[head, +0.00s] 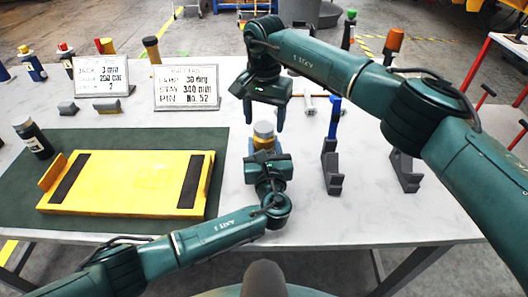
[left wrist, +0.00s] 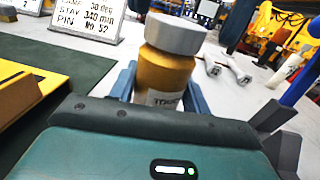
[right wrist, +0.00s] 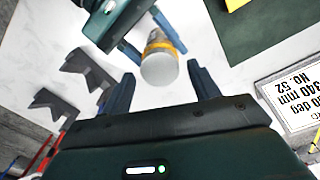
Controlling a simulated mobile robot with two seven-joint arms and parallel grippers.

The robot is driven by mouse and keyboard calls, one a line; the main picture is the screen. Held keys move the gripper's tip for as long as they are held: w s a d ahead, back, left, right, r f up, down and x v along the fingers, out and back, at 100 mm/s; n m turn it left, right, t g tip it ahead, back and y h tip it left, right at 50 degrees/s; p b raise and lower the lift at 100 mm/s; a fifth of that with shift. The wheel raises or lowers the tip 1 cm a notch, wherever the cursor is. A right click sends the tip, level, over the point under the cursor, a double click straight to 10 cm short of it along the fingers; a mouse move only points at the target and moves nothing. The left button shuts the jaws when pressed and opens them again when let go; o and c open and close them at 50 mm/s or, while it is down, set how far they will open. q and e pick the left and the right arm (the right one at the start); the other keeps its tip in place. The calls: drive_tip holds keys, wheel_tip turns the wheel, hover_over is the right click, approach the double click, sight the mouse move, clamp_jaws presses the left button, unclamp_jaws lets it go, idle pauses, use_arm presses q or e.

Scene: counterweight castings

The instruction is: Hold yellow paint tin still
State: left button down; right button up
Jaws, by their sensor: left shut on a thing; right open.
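The yellow paint tin (head: 264,142) with a grey lid is upright over the middle of the pale table. My left gripper (head: 265,153) is shut on it from the near side. In the left wrist view the tin (left wrist: 164,76) sits between the blue fingers, its printed label partly hidden by my gripper. My right gripper (head: 264,115) is open and empty, on the far side of the tin. In the right wrist view the tin's pale lid (right wrist: 159,68) lies ahead, about between the spread fingertips. I cannot tell whether they touch it.
A yellow plate (head: 130,182) with dark strips lies on a green mat (head: 217,150) at left, beside a dark bottle (head: 34,139). Two sign boards (head: 187,88) stand behind. Grey hooked stands (head: 331,170), one with a blue-handled tool (head: 334,117), are at right. Bare table lies between.

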drive_tip(key=shift+f, duration=0.65)
drive_tip(key=shift+c, duration=0.4)
